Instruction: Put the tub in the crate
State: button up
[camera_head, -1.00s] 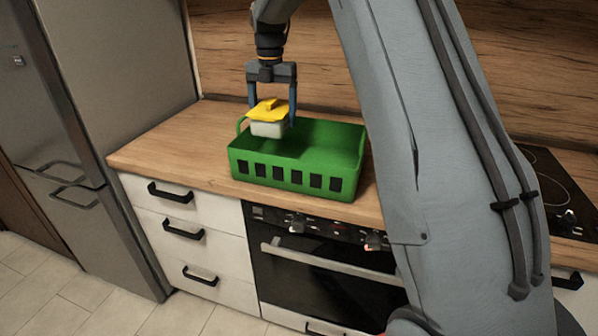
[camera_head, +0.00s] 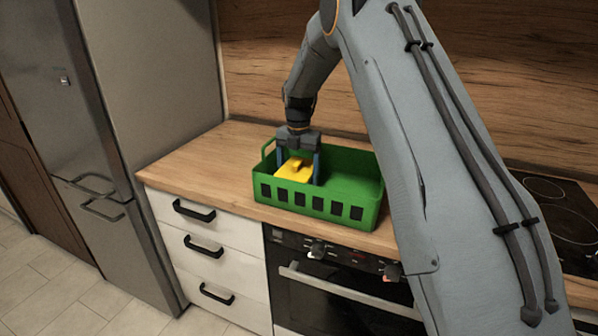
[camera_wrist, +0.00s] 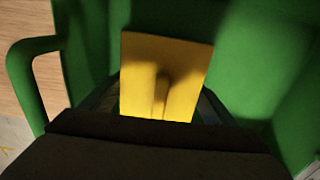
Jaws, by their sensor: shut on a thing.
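The tub has a yellow lid with a raised handle (camera_head: 293,170) and sits low inside the left part of the green crate (camera_head: 340,210). Its pale body is hidden behind the crate's front wall. My gripper (camera_head: 299,172) reaches down into the crate with its fingers on either side of the tub, shut on it. In the wrist view the yellow lid (camera_wrist: 165,75) lies between the fingers, with green crate wall (camera_wrist: 255,60) around it. Whether the tub touches the crate floor cannot be told.
The crate stands on the wooden worktop (camera_head: 205,160), with a loop handle at its left end (camera_wrist: 25,85). The crate's right part is empty. A fridge (camera_head: 150,80) stands to the left, a hob (camera_head: 550,215) to the right.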

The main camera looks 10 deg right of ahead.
jog(key=shift+f, duration=0.15)
jog(key=o, duration=1.4)
jog(key=shift+c, duration=0.2)
notch_tip(320, 180, up, 12)
jog(key=b, duration=0.3)
jog(key=shift+b, duration=0.35)
jog(key=shift+r, duration=0.2)
